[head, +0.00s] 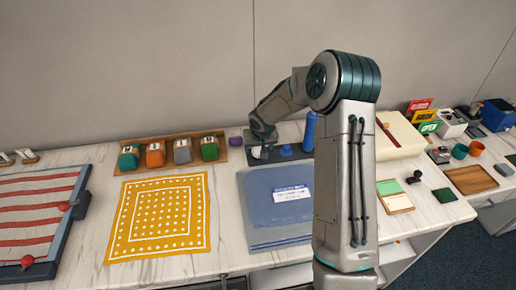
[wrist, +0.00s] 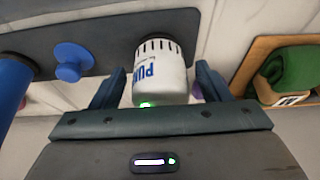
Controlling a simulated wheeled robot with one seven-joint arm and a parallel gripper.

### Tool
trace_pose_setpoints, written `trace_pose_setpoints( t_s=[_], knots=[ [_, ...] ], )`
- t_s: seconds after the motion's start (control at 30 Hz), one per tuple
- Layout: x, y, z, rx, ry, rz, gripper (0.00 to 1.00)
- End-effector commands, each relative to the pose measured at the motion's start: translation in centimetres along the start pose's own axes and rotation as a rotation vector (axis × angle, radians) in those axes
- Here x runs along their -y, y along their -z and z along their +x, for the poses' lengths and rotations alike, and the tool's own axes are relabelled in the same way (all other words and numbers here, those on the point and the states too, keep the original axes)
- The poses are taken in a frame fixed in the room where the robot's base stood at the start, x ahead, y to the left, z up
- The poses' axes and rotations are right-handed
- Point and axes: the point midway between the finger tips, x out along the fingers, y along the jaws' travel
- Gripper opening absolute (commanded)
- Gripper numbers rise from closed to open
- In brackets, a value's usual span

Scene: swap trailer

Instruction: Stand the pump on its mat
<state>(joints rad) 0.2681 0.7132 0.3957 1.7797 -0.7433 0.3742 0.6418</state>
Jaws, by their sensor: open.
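The pump (wrist: 158,72) is a white cylinder with blue lettering and a dark slotted band at one end. It sits between the two spread fingers of my gripper (wrist: 160,85) in the wrist view. My gripper is open, with the pump between its fingers but not clamped. A dark grey mat (wrist: 105,30) lies behind the pump, and the pump overlaps its end in the picture. I cannot tell whether the pump rests on it. In the head view my gripper (head: 263,134) is over the left end of the mat (head: 298,153), with a bit of the white pump (head: 257,153) below.
A blue bottle (head: 310,132) and a small blue knob (wrist: 72,62) stand on the mat. A wooden tray (head: 129,163) with several coloured blocks lies to the left. A purple item (head: 235,142) is between. A blue folder (head: 275,215) and yellow dotted cloth (head: 160,218) lie in front.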

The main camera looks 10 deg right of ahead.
Motion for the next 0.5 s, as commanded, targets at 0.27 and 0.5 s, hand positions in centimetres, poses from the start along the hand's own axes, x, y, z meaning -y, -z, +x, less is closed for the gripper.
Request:
trace_pose_setpoints(
  t_s=[0.27, 0.5],
  knots=[
    [-0.1, 0.1, -5.6, -0.004, -0.002, 0.002, 0.70],
    [0.0, 0.0, -9.3, -0.002, -0.001, 0.002, 0.70]
  ],
)
